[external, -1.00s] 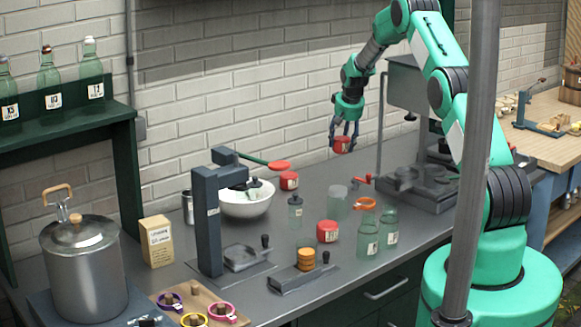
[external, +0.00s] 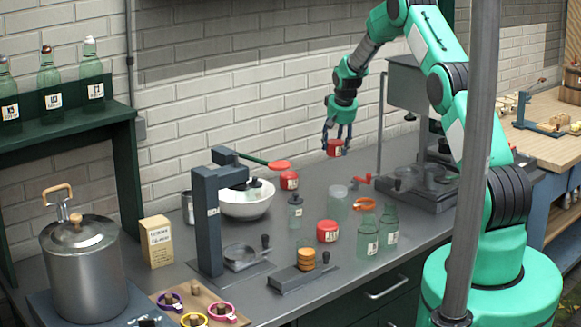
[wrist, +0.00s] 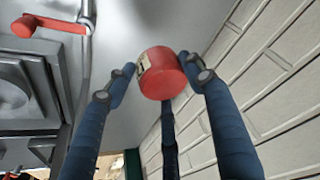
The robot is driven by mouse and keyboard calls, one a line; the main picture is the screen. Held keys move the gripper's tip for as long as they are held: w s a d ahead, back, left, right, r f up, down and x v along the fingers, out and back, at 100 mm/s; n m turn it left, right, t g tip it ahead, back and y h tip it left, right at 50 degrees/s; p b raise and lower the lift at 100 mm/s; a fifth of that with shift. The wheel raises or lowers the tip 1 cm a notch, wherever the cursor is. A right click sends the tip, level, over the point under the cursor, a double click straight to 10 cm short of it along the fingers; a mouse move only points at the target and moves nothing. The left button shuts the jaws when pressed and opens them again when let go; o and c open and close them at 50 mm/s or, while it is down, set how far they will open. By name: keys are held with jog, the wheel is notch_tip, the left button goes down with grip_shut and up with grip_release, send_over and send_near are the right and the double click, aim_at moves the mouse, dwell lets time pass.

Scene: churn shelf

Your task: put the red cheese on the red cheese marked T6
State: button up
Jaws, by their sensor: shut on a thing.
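My gripper (external: 336,138) is shut on a red cheese (external: 334,149), a short red cylinder with a pale label, and holds it in the air above the back of the counter. In the wrist view this cheese (wrist: 160,74) sits between the fingers. A second red cheese (external: 289,181) stands beside the white bowl, under a red paddle end. A third red cheese (external: 327,231) stands on the counter near the front, left of the green bottles. Both have pale labels too small to read, so I cannot tell which is marked T6.
A clear jar (external: 337,202), a small grey-capped bottle (external: 295,212), green bottles (external: 368,236) and an orange ring (external: 364,204) stand around the front cheese. The white bowl (external: 245,205) and dark press (external: 207,220) are to the left. The brick wall is close behind my gripper.

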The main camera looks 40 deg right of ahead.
jog(key=s+a, duration=0.4)
jog(key=a, duration=0.5)
jog(key=s+a, duration=0.5)
jog(key=a, duration=0.5)
jog(key=shift+a+r, duration=0.15)
jog(key=p, duration=0.1)
send_near(289, 172)
jog(key=shift+w+d+f, duration=0.25)
jog(key=shift+w+f, duration=0.05)
jog(key=shift+w, duration=0.35)
jog(key=shift+f, duration=1.8)
jog(key=shift+f, duration=0.1)
